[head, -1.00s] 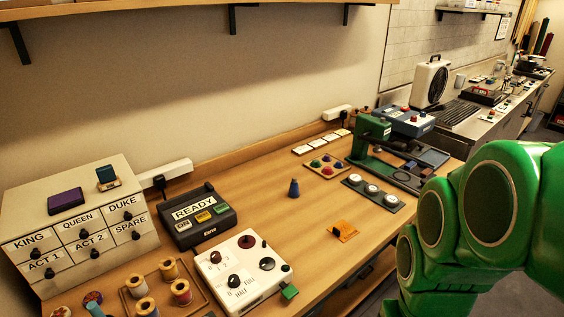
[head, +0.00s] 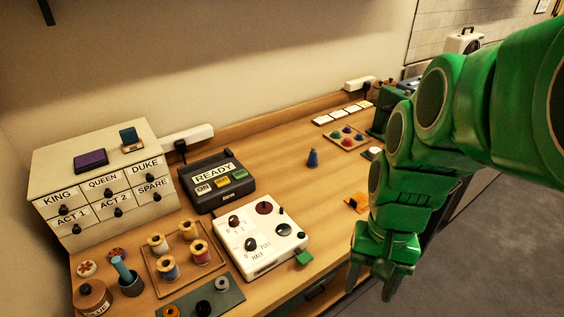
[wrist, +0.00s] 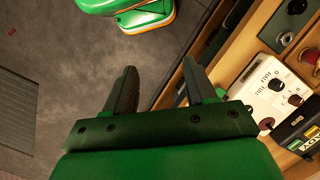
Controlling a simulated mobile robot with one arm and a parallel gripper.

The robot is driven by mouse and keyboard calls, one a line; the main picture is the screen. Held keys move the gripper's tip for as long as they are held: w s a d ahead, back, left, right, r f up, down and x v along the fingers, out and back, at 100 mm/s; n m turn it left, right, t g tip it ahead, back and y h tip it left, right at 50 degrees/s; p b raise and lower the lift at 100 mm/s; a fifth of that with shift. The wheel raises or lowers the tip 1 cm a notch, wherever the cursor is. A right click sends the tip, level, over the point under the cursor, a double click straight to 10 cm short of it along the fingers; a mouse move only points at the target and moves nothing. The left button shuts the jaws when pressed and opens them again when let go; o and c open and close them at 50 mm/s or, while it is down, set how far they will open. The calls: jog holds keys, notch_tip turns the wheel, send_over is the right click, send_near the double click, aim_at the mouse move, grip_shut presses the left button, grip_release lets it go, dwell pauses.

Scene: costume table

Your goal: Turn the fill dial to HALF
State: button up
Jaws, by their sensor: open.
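A white control panel (head: 262,235) lies on the wooden table in the middle of the head view. Its fill dial (head: 250,243) is a small black knob beside printed marks including HALF and FULL. Its exact pointer direction is too small to tell. In the wrist view the panel (wrist: 257,92) is at the right, with the dial (wrist: 276,84) beside its marks. My gripper (head: 376,278) is open and empty, pointing down, right of the panel and apart from it. In the wrist view my gripper's fingers (wrist: 160,70) are spread over the floor near the table edge.
A READY box (head: 218,182) stands behind; a spool tray (head: 153,262) is at left. An orange piece (head: 357,203) lies at right.

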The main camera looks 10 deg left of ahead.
jog(key=w+a+f+m+t, duration=0.1)
jog(key=w+a+f+m, duration=0.1)
jog(key=w+a, duration=0.95)
jog(key=m+t, duration=0.1)
send_over(250, 242)
notch_tip(250, 242, down, 3)
jog(key=shift+r+h, duration=0.1)
jog(key=shift+h, duration=0.3)
jog(key=shift+m, duration=0.3)
jog(key=shift+w+f, duration=0.1)
jog(key=shift+f, duration=3.8)
grip_shut()
